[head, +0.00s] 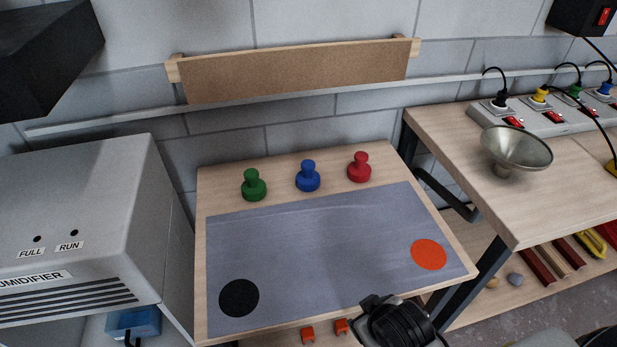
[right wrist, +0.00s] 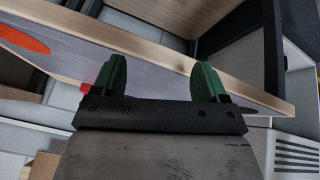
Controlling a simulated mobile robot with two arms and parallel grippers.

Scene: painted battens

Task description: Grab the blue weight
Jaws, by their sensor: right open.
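The blue weight (head: 308,177) stands upright near the back of the small wooden table (head: 203,260), between the green weight (head: 254,186) and the red weight (head: 359,168). Each has a knob on a round base. In the head view, the dark wrist of my right arm shows at the bottom, by the table's front edge, well away from the weights. In the right wrist view, my right gripper (right wrist: 160,78) has its green fingers wide apart with nothing held between them. The table edge crosses behind them. My left gripper is not in view.
A grey mat (head: 320,250) bears a black disc (head: 239,298) and an orange disc (head: 429,254). A humidifier (head: 80,210) stands left. A bench (head: 440,135) with a metal funnel (head: 516,148) stands right. A wooden board (head: 295,75) hangs behind. The mat's middle is clear.

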